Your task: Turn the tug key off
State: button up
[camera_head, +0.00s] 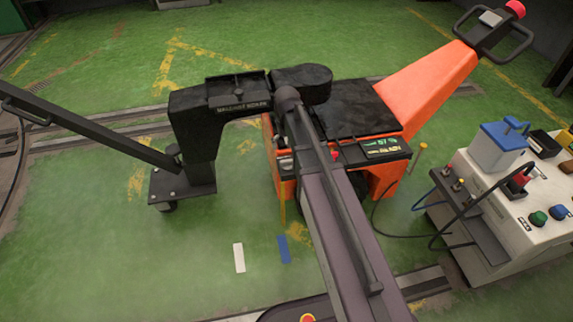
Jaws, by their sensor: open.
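The orange tug (432,84) stands in the middle with its long tiller sloping up to the right. Its handle (490,20) has a red button (515,8) on top. A dark panel on the tug holds a small lit display (381,148) with green and white text, which seems to read 57 and READY. A small red part (336,155) shows at the panel's left, next to my arm. I cannot make out the key or its position. My arm crosses the tug's front and hides part of the panel. My gripper cannot be made out behind it.
A black wheeled frame (195,140) with a long bar (90,126) stands left of the tug. A white cart (520,235) with a blue-lidded box (497,148), buttons and cables stands right. Rails cross the green floor, with white (239,258) and blue (284,250) marks in front.

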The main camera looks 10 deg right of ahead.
aim_at(287, 160)
jog(key=shift+f+b, duration=3.55)
jog(key=shift+f, duration=0.25)
jog(key=c, duration=1.1)
